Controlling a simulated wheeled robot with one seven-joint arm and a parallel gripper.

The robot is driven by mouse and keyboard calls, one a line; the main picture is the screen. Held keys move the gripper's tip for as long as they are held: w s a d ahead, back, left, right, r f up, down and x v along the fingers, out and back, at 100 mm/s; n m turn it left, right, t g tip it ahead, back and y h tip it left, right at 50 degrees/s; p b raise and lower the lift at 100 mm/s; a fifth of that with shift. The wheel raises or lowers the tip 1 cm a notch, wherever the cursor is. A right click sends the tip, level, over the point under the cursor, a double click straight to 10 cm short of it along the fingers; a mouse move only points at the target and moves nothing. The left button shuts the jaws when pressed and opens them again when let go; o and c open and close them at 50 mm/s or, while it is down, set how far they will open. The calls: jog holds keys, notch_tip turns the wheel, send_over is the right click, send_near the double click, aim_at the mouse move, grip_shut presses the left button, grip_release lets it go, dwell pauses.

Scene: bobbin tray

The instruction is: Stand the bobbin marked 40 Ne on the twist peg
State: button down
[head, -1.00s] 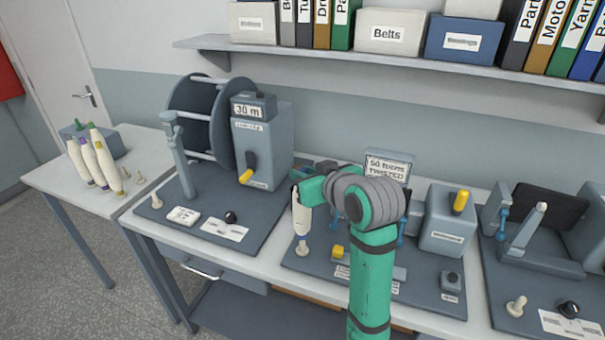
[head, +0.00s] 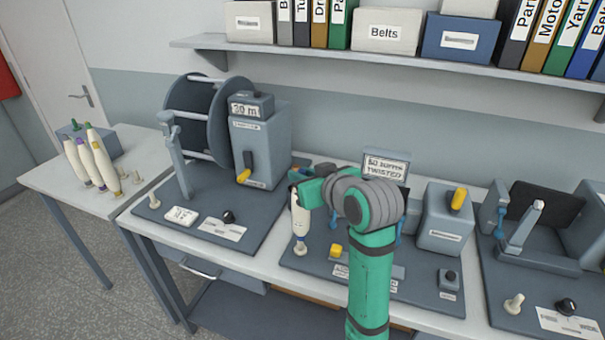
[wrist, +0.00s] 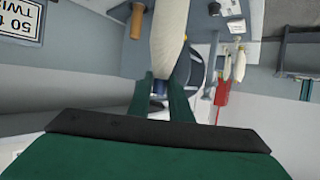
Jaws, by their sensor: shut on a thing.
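My gripper (head: 297,190) is shut on a cream bobbin (head: 300,215) near its top end and holds it upright. The wrist view shows the bobbin (wrist: 168,30) running from between the fingers (wrist: 165,100). Its lower end has a dark blue band. The marking on it cannot be read. A pale peg (head: 301,250), the twist peg by its place on the twister's base, stands right under the bobbin. Whether the bobbin's lower end is on the peg or just above it, I cannot tell.
The twister's display (head: 387,165) reads 50 turns twisted. A yellow knob (head: 336,250) sits close right of the peg. The reel machine (head: 262,150) stands to the left. Several other bobbins (head: 102,160) stand on the left table (head: 50,178). A shelf (head: 400,62) runs above.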

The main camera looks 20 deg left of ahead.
jog(key=shift+f, duration=1.7)
jog(key=shift+w+f, duration=0.1)
jog(key=c, duration=1.7)
grip_release()
jog(key=shift+c, duration=0.2)
jog(key=shift+o, duration=1)
jog(key=shift+s, duration=0.2)
